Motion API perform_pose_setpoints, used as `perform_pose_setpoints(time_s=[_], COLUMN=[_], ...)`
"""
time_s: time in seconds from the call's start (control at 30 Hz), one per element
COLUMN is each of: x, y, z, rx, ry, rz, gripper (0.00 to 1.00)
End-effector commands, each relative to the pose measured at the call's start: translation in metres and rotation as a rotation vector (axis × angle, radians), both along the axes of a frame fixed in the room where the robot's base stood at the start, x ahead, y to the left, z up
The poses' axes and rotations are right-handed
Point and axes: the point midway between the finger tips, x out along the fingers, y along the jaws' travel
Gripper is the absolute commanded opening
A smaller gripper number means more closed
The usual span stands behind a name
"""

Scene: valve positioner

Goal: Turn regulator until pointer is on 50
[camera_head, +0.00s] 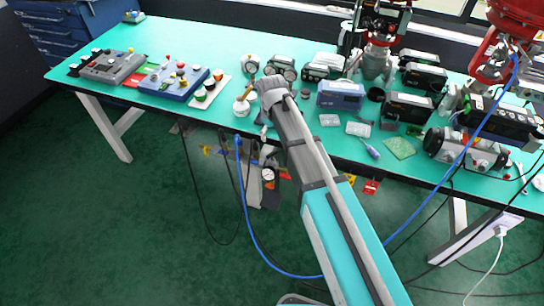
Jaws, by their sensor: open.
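The gauge's pointer and numbers are too small to read. My arm reaches up from the bottom of the picture to the table's front edge.
The green-topped table (200,45) holds grey (112,66) and blue (182,82) button boxes at left and several instruments at right. A blue hose (246,215) and dark cables hang below the edge.

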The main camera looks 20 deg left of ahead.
Motion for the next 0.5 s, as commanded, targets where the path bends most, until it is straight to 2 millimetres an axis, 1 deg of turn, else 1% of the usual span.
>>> perform_pose_setpoints(time_s=[0.03,0.5], x=[0.000,0.000], y=[0.000,0.000], z=[-0.008,-0.043], rx=[0.000,0.000], ry=[0.000,0.000], rz=[0.000,0.000], gripper=[0.86,0.86])
